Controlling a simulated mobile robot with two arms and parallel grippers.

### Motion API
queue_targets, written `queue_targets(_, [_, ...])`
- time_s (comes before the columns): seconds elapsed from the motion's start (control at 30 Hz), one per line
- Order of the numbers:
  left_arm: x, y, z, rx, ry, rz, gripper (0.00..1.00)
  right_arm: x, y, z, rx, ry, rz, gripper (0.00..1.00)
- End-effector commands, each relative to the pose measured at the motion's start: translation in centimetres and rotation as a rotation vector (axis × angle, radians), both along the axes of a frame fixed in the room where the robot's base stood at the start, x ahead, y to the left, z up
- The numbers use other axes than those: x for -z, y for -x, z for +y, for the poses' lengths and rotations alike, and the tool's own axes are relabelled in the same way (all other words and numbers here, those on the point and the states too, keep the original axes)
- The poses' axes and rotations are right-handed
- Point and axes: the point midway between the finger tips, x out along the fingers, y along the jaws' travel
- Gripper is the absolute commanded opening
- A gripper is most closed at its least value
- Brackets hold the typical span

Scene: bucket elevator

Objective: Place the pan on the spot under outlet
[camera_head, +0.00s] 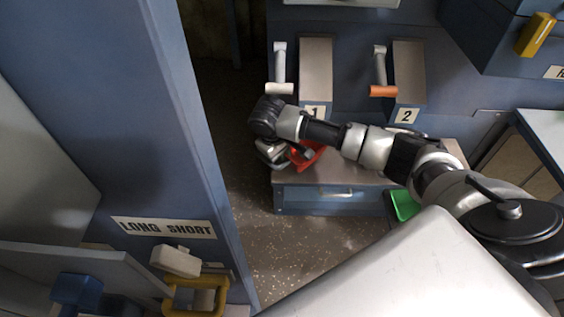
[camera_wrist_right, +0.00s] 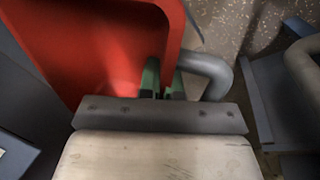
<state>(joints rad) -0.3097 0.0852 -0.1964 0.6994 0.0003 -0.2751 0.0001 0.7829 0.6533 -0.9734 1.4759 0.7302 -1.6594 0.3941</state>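A red pan (camera_head: 309,156) shows beside my right gripper (camera_head: 278,152), at the left end of the low platform (camera_head: 340,172) below outlet chute 1 (camera_head: 316,70). The arm hides part of the pan. In the right wrist view the pan (camera_wrist_right: 90,45) fills the upper left, with a grey curved handle (camera_wrist_right: 212,72) at its right. The green fingertips (camera_wrist_right: 163,82) are close together on either side of the pan's wall beside the handle, seemingly shut on it. Whether the pan rests on the platform cannot be told. My left gripper is not in view.
Outlet chute 2 (camera_head: 408,68) stands to the right. Levers with a white handle (camera_head: 279,88) and an orange handle (camera_head: 383,91) stand beside the chutes. A green object (camera_head: 404,204) is partly hidden beside the platform. A tall blue panel (camera_head: 150,130) stands left; speckled floor (camera_head: 280,250) is open between.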

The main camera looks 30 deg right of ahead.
Motion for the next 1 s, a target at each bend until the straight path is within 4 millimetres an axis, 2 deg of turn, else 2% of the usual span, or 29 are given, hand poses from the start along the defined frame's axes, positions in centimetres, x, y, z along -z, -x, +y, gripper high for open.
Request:
queue_targets(0.3, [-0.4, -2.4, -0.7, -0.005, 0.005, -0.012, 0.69, 3.9, -0.2, -0.1, 0.001, 0.002, -0.001, 0.0])
queue_targets(0.43, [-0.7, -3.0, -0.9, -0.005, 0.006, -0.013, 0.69, 4.2, -0.7, -0.4, 0.0, 0.0, -0.003, 0.0])
queue_targets(0.77, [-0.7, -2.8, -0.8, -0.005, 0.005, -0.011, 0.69, 4.5, -0.6, -0.4, 0.0, 0.001, -0.001, 0.0])
queue_targets(0.8, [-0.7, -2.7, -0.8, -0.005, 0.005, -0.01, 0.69, 4.5, -0.6, -0.4, 0.0, 0.001, 0.0, 0.1])
queue_targets(0.9, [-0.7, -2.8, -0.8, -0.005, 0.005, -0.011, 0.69, 4.5, -0.6, -0.4, 0.0, 0.001, 0.0, 0.25])
queue_targets(0.93, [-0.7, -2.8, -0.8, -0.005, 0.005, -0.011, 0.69, 4.5, -0.6, -0.4, 0.0, 0.001, 0.0, 0.29])
queue_targets(1.0, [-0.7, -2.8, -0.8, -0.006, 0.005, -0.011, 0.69, 4.5, -0.6, -0.4, 0.0, 0.001, 0.0, 0.29])
